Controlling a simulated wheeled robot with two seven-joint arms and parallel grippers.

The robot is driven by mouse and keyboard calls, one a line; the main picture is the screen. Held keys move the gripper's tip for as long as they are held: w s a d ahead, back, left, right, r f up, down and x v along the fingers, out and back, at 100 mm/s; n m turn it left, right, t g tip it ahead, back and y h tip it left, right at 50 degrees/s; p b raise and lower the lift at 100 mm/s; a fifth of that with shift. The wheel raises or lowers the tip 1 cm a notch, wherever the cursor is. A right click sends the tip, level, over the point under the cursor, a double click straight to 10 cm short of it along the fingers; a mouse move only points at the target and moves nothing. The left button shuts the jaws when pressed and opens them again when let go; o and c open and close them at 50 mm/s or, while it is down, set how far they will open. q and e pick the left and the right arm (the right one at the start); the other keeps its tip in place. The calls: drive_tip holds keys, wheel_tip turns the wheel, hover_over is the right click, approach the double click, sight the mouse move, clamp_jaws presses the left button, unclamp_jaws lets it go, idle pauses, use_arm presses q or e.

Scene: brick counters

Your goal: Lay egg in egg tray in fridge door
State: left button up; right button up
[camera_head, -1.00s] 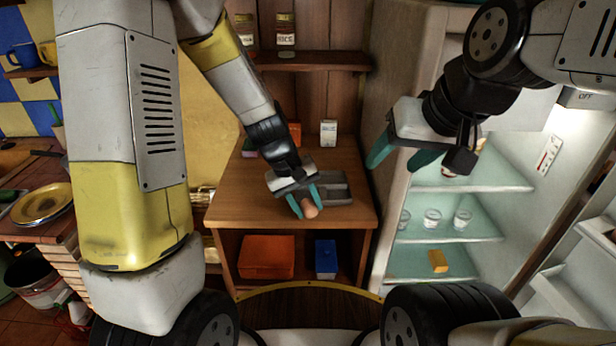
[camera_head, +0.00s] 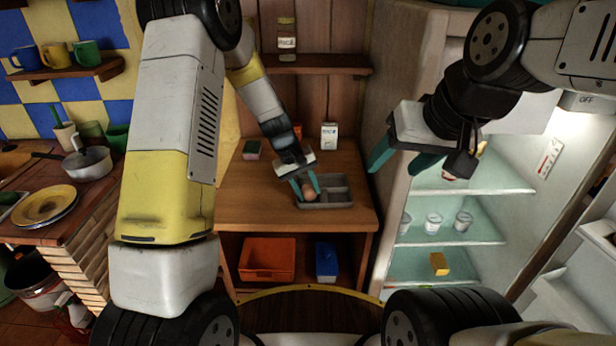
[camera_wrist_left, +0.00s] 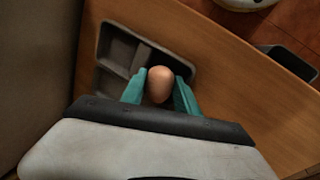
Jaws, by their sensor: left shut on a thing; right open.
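A brown egg (camera_head: 309,190) is between the teal fingers of my left gripper (camera_head: 308,188), which is shut on it. The egg also shows in the left wrist view (camera_wrist_left: 159,85). The gripper holds it over the left part of a grey compartmented tray (camera_head: 340,204) on the wooden counter; I cannot tell whether the egg touches the tray. The tray also shows in the left wrist view (camera_wrist_left: 121,45). My right gripper (camera_head: 402,160) is open and empty, in front of the fridge's left side. The open fridge (camera_head: 470,185) stands at the right, its door shelves (camera_head: 590,260) at the far right edge.
Several glass cups (camera_head: 433,222) and a yellow block (camera_head: 439,264) stand on the fridge shelves. A white carton (camera_head: 329,136) and a small green-topped item (camera_head: 251,149) stand at the counter's back. An orange bin (camera_head: 267,260) and a blue bin (camera_head: 326,262) are below. The counter's front left is clear.

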use_arm(q)
drive_tip(key=o, duration=0.8)
drive_tip(key=shift+f, duration=0.1)
drive_tip(key=shift+f, duration=0.1)
drive_tip(key=shift+a, duration=0.1)
